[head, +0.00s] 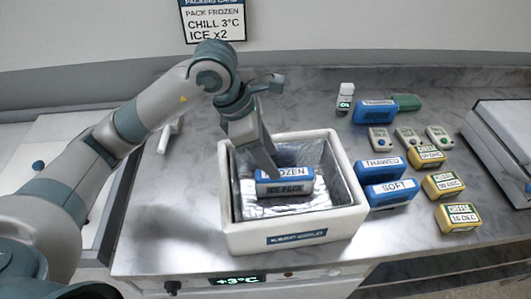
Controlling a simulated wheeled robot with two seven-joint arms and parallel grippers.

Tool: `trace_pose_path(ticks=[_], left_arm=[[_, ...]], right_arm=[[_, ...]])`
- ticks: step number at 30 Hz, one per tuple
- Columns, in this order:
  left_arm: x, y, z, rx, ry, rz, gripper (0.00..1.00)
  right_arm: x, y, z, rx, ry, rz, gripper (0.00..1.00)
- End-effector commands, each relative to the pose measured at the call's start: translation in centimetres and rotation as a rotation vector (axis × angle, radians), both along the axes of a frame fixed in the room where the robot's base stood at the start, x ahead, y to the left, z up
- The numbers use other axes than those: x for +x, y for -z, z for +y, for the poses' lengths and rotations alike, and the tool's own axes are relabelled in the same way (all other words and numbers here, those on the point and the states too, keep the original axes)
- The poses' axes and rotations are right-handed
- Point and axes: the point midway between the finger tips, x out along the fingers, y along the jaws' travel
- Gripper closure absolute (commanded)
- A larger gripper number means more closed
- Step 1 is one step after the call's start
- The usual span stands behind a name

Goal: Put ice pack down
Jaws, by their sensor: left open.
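A blue and white ice pack (285,188) labelled "FROZEN" and "ICE PACK" is inside the white cool box (290,240) marked "KEEP COLD". The box is open and has a silver lining (335,180). My left gripper (272,172) reaches down into the box from the back left, its fingers at the back of the ice pack's left part. It is open. Its fingertips are partly hidden behind the pack, so I cannot tell whether they touch it. My right gripper is not in view.
Right of the box lie blue packs labelled "THAWED" (382,168) and "SOFT" (391,193), and several yellow cheese packs (443,185). Behind are another thawed pack (374,112), small white devices (408,139) and a white bottle (345,97). The counter left of the box is mostly clear.

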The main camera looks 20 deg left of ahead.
Motion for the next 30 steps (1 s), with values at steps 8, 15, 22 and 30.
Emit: trace_pose_path(ticks=[8,15,22,30], left_arm=[[-0.3,-2.0,0.8,0.000,0.000,-0.001,0.52],[-0.3,-2.1,0.8,0.000,-0.001,0.000,0.52],[-0.3,-2.1,0.8,0.000,-0.001,0.000,0.52],[-0.3,-2.0,0.8,-0.001,-0.001,0.001,0.52]], right_arm=[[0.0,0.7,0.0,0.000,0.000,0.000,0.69],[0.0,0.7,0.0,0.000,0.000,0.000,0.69],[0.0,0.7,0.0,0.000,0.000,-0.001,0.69],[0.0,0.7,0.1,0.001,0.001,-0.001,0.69]])
